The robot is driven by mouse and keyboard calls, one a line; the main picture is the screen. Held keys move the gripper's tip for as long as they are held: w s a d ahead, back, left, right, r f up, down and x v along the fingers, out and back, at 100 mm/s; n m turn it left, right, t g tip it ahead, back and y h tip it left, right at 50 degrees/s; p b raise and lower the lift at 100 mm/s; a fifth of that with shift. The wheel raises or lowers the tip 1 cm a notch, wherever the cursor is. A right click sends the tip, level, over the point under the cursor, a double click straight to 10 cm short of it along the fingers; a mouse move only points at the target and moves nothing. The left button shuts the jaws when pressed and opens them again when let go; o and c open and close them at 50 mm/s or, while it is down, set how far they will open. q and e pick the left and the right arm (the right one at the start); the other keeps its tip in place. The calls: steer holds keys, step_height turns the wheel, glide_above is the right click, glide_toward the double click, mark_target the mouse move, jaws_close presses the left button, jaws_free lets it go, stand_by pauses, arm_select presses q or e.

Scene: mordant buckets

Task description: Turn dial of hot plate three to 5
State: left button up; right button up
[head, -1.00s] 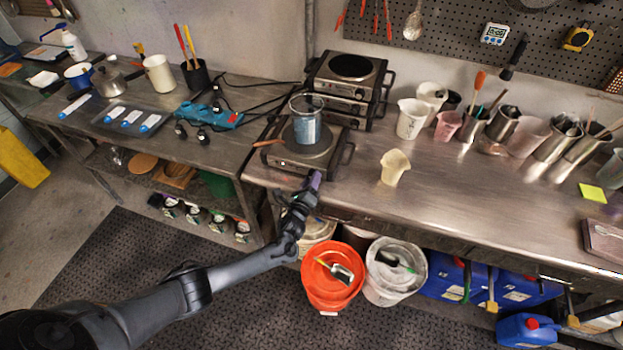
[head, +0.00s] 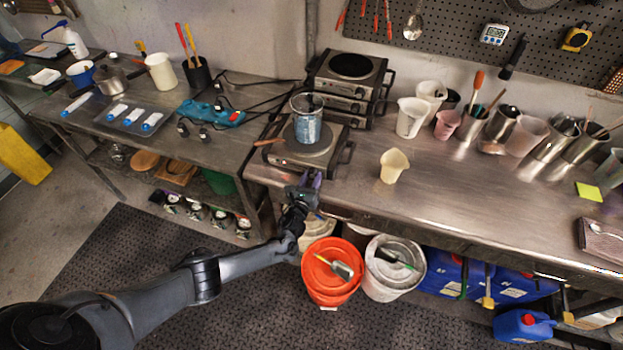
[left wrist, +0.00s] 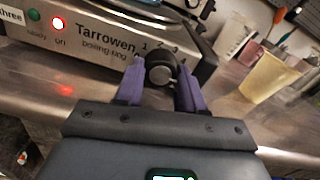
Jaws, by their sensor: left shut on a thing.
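Hot plate three (head: 292,160) is a low steel unit near the front edge of the bench, with a blue-grey pot (head: 308,120) on its ring. In the left wrist view its front panel (left wrist: 95,38) reads "Tarrowen boiling-ring", with a "three" label and a lit red lamp (left wrist: 58,23). The black dial (left wrist: 160,70) sits between the purple fingers of my left gripper (left wrist: 160,85). My left gripper, also in the head view (head: 310,182), is shut on the dial. My right gripper is not in view.
A wooden-handled tool (head: 268,142) lies at the hot plate's left. Stacked hot plates (head: 345,85) stand behind. An orange bucket (head: 318,285) and a white bucket (head: 380,290) stand below the edge.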

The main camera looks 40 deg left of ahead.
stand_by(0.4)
arm_select(q)
steer(key=o, duration=1)
steer(key=shift+o, duration=0.2)
steer(key=shift+s+d+p, duration=0.15)
steer(key=shift+s+p, duration=0.2)
steer(key=shift+s, duration=0.15)
steer(key=p+v, duration=0.2)
steer(key=v, duration=0.7)
steer(key=shift+s+d, duration=0.15)
steer(key=shift+s, duration=0.15)
steer(key=shift+s, duration=0.1)
